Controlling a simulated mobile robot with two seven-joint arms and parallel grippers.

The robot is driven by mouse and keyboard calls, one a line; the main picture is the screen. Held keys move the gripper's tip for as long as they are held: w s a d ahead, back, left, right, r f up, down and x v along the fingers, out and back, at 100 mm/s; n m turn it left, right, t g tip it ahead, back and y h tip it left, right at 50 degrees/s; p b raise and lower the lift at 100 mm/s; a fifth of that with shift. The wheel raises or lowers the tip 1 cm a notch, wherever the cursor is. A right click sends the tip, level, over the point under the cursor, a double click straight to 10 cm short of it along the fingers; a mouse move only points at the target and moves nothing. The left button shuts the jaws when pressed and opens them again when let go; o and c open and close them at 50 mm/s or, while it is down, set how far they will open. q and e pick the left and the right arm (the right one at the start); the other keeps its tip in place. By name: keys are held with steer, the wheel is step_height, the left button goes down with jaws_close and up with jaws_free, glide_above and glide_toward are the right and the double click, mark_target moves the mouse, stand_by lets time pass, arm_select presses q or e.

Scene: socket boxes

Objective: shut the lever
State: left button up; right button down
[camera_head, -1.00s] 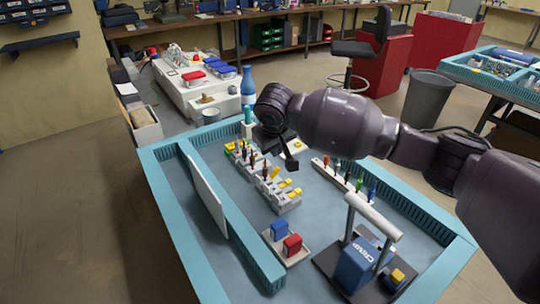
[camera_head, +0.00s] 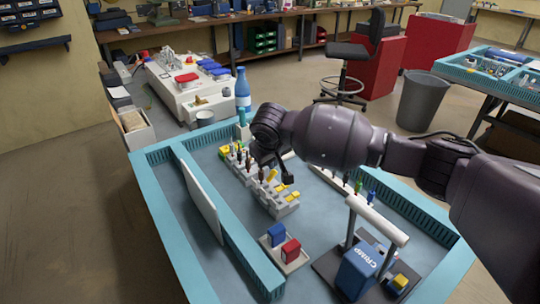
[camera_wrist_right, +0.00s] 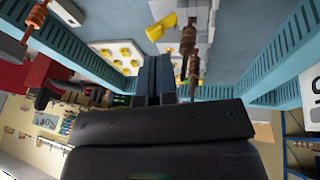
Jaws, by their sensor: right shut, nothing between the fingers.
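A pale grey row of socket boxes (camera_head: 262,190) stands on the blue-grey bench top, with several yellow levers and brown banded parts along it. One yellow lever (camera_head: 272,175) stands raised in the head view. A raised yellow lever also shows in the right wrist view (camera_wrist_right: 162,26), just beyond my fingers and left of a brown banded part (camera_wrist_right: 188,40). My right gripper (camera_head: 287,179) is shut and empty, fingers down, close over the near part of the row. Its fingers also show in the wrist view (camera_wrist_right: 155,78). I cannot tell whether they touch the lever. My left gripper is out of view.
A tray with a blue and a red block (camera_head: 290,251) lies in front. A blue crimp device (camera_head: 357,270) with a raised white bar (camera_head: 378,220) stands front right. A white panel (camera_head: 203,205) stands left. A blue bottle (camera_head: 242,90) is behind.

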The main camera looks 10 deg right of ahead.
mark_target(271, 172)
steer(key=shift+b+x, duration=0.4)
steer(key=shift+x, duration=1.7)
